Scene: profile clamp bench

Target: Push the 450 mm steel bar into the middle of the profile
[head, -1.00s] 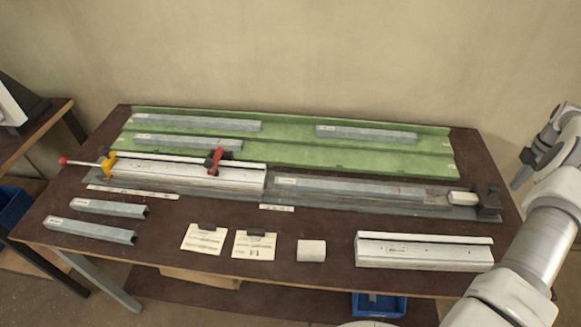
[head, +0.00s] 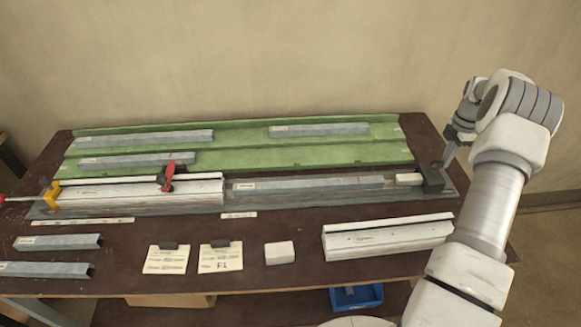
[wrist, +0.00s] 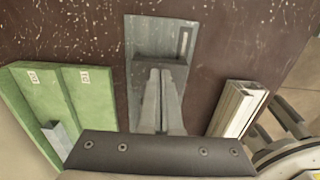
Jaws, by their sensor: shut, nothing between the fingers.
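A grey steel bar (head: 305,184) lies on the long grey base rail (head: 460,201), in line with the white profile (head: 130,196) to its left; its label is too small to read. A yellow clamp (head: 50,194) and a red clamp (head: 168,177) stand at the profile. A small white block (head: 408,179) sits between the bar's right end and a dark end block (head: 433,178). My gripper (head: 441,165) is at the dark end block; I cannot tell whether it touches. In the wrist view its fingers (wrist: 165,72) are together and empty, over the rail's end.
A green tray (head: 330,152) behind the rail holds several grey bars. Dark tabletop is bare right of the rail.

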